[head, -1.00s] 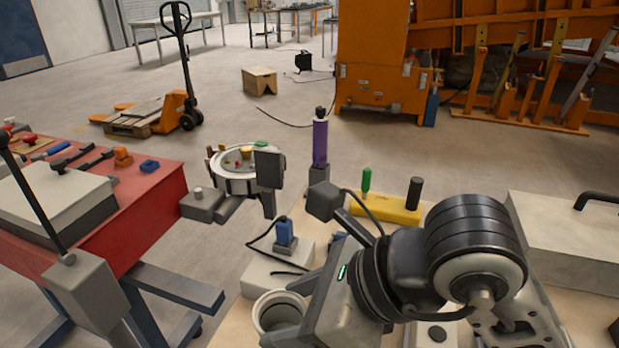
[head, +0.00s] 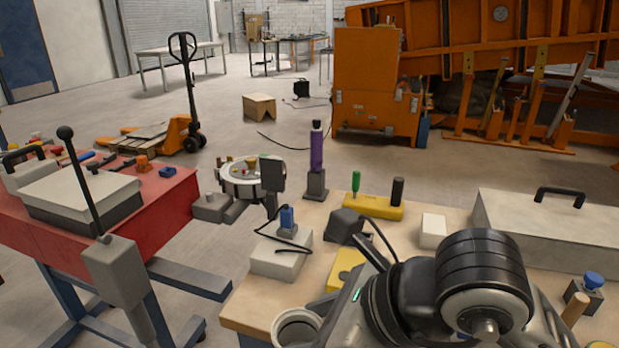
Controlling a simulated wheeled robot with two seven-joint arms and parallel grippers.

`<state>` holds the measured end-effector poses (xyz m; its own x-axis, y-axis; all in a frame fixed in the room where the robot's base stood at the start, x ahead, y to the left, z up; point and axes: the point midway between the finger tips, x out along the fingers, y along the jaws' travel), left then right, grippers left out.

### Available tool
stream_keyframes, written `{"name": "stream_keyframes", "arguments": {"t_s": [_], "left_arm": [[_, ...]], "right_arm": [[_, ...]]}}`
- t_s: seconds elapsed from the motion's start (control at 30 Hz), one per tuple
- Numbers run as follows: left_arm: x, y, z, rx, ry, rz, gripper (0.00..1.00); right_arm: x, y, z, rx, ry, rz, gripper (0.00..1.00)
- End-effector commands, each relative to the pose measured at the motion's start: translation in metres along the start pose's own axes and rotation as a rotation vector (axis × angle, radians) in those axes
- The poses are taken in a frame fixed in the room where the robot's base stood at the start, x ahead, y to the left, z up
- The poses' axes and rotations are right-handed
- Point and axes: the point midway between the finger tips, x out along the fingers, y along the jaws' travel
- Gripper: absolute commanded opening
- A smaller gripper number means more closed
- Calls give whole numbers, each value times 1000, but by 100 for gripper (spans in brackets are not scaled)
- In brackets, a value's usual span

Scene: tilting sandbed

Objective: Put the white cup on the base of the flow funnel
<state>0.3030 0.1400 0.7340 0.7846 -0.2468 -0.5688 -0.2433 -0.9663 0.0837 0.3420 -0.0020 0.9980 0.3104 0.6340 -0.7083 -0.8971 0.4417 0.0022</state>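The white cup (head: 297,327) is at the bottom of the head view, its open round rim facing up. It overlaps the front edge of the wooden worktable (head: 240,312), and its lower part is cut off by the frame. My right arm comes in from the lower right, its wrist beside the cup. The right fingertips are mostly hidden, but the cup has moved along with this arm and appears held. My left gripper is not in view. I cannot pick out the flow funnel or its base with certainty.
The worktable carries a white box with a blue plug (head: 288,218), a purple cylinder (head: 317,152), a yellow block (head: 375,207) and a large grey case (head: 550,230). A red table (head: 185,190) with a lever stands left. A round white tray (head: 240,188) stands between them.

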Motion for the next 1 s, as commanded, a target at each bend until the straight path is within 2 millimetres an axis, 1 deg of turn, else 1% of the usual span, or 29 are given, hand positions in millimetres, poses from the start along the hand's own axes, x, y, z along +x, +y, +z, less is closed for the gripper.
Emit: {"name": "stream_keyframes", "arguments": {"t_s": [0.17,0.27,0.37,0.47,0.5,0.6,0.63,0.7,0.8,0.9,1.0], "left_arm": [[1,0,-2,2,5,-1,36],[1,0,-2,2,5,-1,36],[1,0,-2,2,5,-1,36],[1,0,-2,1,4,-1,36],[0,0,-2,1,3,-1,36],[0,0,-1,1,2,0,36],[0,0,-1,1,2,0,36],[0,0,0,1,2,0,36],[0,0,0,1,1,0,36],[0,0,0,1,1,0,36],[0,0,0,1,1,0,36]], "right_arm": [[-8,-35,-8,116,2,-122,26],[-16,-60,-13,203,2,-212,26],[-29,-91,-18,310,1,-323,26],[-48,-125,-23,435,-2,-452,26],[-58,-139,-25,490,-3,-508,26],[-83,-170,-29,621,-5,-636,26],[-89,-178,-30,653,-5,-666,26],[-102,-190,-32,713,-5,-722,26],[-113,-201,-35,768,-3,-770,26],[-118,-205,-36,788,-3,-790,26],[-117,-205,-36,791,-2,-790,26]]}}
